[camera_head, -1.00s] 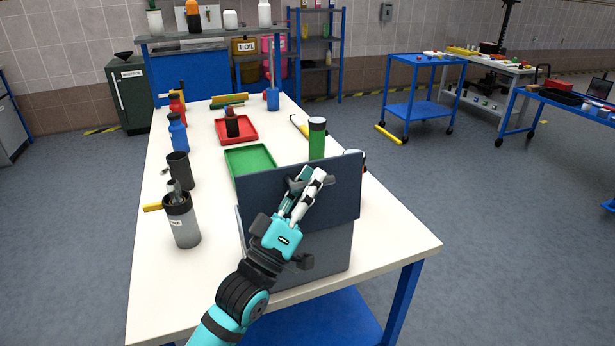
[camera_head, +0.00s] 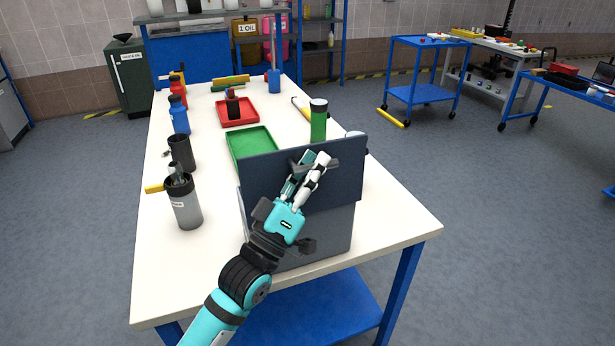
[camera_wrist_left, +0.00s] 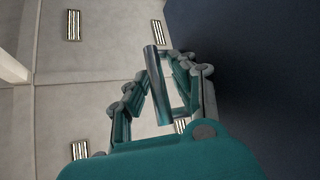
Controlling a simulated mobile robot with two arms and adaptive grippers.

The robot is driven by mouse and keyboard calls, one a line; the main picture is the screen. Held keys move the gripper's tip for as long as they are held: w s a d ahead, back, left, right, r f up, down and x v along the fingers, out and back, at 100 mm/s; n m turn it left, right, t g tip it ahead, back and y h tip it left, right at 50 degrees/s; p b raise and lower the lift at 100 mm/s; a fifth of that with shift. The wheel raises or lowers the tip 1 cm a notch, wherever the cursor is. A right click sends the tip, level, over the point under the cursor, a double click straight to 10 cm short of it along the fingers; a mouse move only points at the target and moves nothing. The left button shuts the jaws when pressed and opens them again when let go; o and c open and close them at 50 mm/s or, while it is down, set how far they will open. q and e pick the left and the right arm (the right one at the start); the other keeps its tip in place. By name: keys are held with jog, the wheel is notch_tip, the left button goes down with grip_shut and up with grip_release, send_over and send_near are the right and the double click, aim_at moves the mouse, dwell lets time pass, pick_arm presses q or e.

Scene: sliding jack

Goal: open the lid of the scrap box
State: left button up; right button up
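The scrap box (camera_head: 325,232) is a grey-blue box on the near part of the white table. Its dark blue lid (camera_head: 345,182) stands roughly upright above it and hides its inside. My left gripper (camera_head: 317,161) is on the near side of the lid, at a short grey handle bar (camera_head: 330,166). In the left wrist view the metal bar (camera_wrist_left: 157,85) lies between the converging fingers (camera_wrist_left: 160,66), with the dark lid face (camera_wrist_left: 255,70) at right. Whether both fingers press on the bar is not clear. My right gripper is not in view.
On the table (camera_head: 390,228), a grey bottle (camera_head: 184,205) and a dark cup (camera_head: 182,153) stand left of the box. A green tray (camera_head: 243,140) and a green cylinder (camera_head: 318,124) are behind it. The table's right near corner is clear.

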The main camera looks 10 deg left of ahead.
pick_arm(q)
jog(key=v, duration=1.2)
